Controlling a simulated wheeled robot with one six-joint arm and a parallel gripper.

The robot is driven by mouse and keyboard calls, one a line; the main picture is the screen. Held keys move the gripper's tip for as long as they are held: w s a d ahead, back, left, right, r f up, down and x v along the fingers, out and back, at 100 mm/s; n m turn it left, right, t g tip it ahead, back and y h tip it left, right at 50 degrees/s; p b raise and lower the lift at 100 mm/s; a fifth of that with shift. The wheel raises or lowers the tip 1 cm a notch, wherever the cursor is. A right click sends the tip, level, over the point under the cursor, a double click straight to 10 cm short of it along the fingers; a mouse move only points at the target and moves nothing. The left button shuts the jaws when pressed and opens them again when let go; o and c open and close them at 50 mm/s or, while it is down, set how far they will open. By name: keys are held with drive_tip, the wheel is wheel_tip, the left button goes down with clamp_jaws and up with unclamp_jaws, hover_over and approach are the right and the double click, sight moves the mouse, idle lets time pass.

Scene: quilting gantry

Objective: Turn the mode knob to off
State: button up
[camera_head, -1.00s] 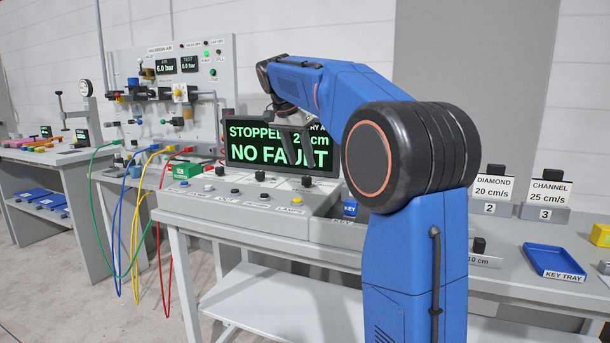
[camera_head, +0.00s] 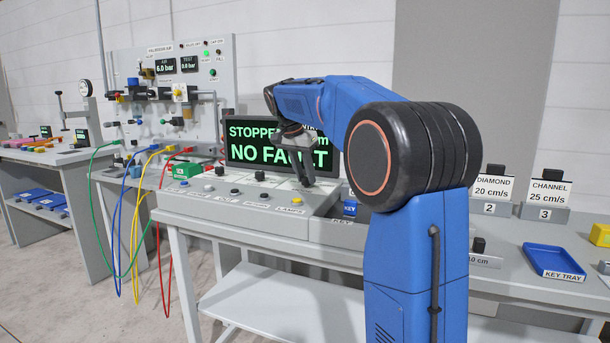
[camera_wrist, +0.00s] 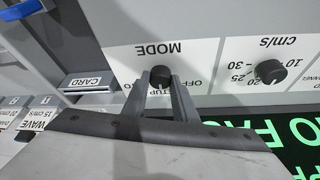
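The mode knob (camera_wrist: 160,75) is a small black round knob on a white plate marked MODE, which reads upside down in the wrist view. The words OFF and SETUP show beside it, partly covered by my fingers. I cannot tell where the knob points. My gripper (camera_wrist: 160,80) is open, with one grey finger on each side of the knob at its tips. I cannot tell whether the fingers touch it. In the head view my gripper (camera_head: 306,178) is low over the right part of the console, and hides the mode knob there.
A second black knob (camera_wrist: 268,71), by cm/s markings, stands close by; it also shows in the head view (camera_head: 260,175). The screen (camera_head: 270,147) behind the console reads NO FAULT. Buttons (camera_head: 236,189) line the console's front. A CARD slot (camera_wrist: 88,82) lies left in the wrist view.

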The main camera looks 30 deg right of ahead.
drive_tip(key=shift+n, duration=0.4)
drive_tip(key=n, duration=0.1)
drive_tip(key=n+t, duration=0.1)
drive_tip(key=n, duration=0.1)
drive_tip(key=shift+s+d+n+y, duration=0.1)
drive_tip(key=shift+s+n+y, duration=0.05)
drive_tip(key=shift+n+y, duration=0.2)
drive_tip(key=shift+d+n+t+y, duration=0.1)
drive_tip(key=shift+n+t+y, duration=0.3)
drive_tip(key=shift+n, duration=0.7)
drive_tip(key=shift+n+t+y, duration=0.3)
drive_tip(key=shift+n+y, duration=0.05)
drive_tip(key=shift+n, duration=0.7)
drive_tip(key=o, duration=1)
drive_tip(key=shift+o, duration=0.2)
drive_tip(key=v, duration=1.7)
drive_tip(key=shift+r, duration=0.2)
drive_tip(key=shift+s+d, duration=0.1)
drive_tip(key=shift+s, duration=0.1)
